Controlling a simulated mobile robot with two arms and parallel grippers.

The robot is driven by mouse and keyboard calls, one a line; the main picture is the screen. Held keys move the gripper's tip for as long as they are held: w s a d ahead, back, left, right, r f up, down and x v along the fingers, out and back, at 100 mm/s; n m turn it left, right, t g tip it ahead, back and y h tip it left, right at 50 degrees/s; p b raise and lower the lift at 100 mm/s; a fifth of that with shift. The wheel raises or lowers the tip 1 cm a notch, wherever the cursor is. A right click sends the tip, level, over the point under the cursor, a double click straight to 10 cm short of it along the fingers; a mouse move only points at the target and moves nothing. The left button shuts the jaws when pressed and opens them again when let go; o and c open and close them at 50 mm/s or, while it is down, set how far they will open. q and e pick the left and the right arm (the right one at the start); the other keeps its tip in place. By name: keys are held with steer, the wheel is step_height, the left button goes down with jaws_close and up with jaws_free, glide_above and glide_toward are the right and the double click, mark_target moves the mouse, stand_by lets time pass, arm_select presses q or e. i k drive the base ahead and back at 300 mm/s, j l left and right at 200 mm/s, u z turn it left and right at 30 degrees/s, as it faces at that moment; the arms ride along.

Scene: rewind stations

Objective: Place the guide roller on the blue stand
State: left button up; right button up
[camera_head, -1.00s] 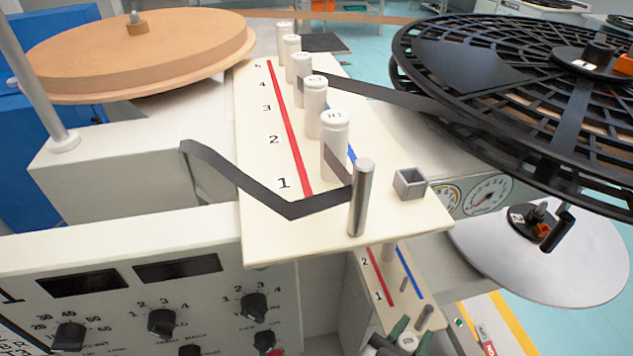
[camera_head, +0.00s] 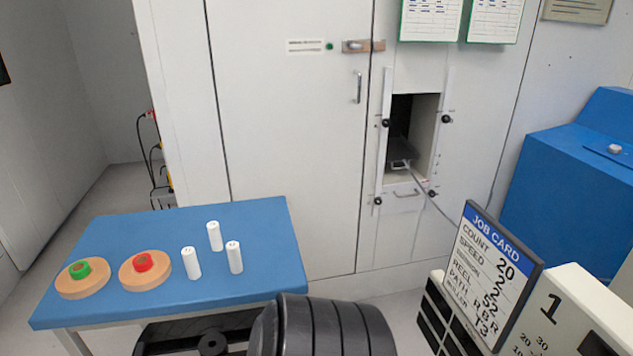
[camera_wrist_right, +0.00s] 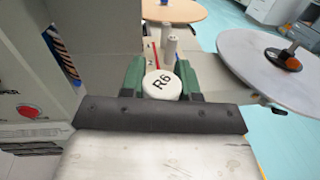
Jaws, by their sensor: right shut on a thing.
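In the right wrist view my right gripper (camera_wrist_right: 162,74) has its green fingers shut on a white guide roller (camera_wrist_right: 161,85). The roller's round end is marked R6 and faces the camera. Its body below is mostly hidden. In the head view the blue stand (camera_head: 240,217) is a low table with a blue top at the lower left. Three white rollers stand upright on it: one at the back (camera_head: 214,236), one at the front left (camera_head: 191,263) and one at the front right (camera_head: 234,257). Neither gripper shows in the head view.
A red-cored disc (camera_head: 145,270) and a green-cored disc (camera_head: 82,278) lie on the stand's left part. The top's back left is free. A black ribbed shape covers part of the bottom edge. A job card (camera_head: 490,265) stands at right.

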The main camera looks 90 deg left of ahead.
mark_target(266, 215)
steer(key=k+j+u, duration=0.1)
steer(key=u, duration=0.25)
steer(key=k+j+u, duration=0.15)
steer(key=u, duration=0.2)
steer(key=k+j+u, duration=0.15)
steer(key=u, duration=2.4)
